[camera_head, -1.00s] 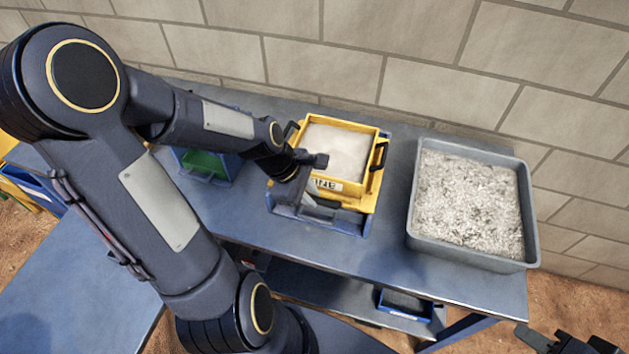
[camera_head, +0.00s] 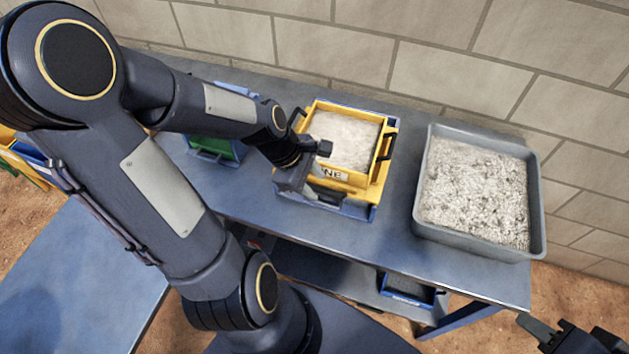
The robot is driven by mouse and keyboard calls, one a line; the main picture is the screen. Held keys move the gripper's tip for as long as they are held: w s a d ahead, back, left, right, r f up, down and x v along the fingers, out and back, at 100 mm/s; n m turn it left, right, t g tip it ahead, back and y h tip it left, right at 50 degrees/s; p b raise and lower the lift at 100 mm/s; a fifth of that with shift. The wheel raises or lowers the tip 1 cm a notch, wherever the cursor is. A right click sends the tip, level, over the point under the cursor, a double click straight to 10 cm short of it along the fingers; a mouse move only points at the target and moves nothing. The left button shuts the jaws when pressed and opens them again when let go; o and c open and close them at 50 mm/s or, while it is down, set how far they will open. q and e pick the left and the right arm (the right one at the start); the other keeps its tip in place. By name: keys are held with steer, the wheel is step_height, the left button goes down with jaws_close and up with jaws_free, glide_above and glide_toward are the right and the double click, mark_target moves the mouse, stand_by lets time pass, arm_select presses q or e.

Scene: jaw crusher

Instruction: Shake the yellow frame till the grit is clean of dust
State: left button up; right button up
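The yellow frame (camera_head: 377,186) sits on a blue base (camera_head: 365,213) on the bench. Pale, faintly speckled material (camera_head: 345,135) lies inside it. The frame has a dark handle (camera_head: 384,146) on its right side; another on the left is mostly behind my arm. My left gripper (camera_head: 322,172) is over the frame's front left part and covers some of the front label. I cannot tell whether its fingers are closed on anything. My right gripper (camera_head: 567,340) is at the lower right corner, partly cut off and away from the frame; its finger opening is unclear.
A grey tray (camera_head: 424,205) of speckled grey-white grit stands to the right on the bench. A blue and green bin (camera_head: 215,148) is to the left, partly behind my arm. A small blue bin (camera_head: 408,290) sits on the lower shelf. A block wall (camera_head: 440,75) closes the back.

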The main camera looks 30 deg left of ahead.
arm_select(q)
steer(key=v, duration=0.7)
arm_select(e)
steer(key=shift+r, duration=0.25)
arm_select(q)
steer(key=shift+d, duration=0.15)
arm_select(e)
steer(key=shift+f, duration=0.1)
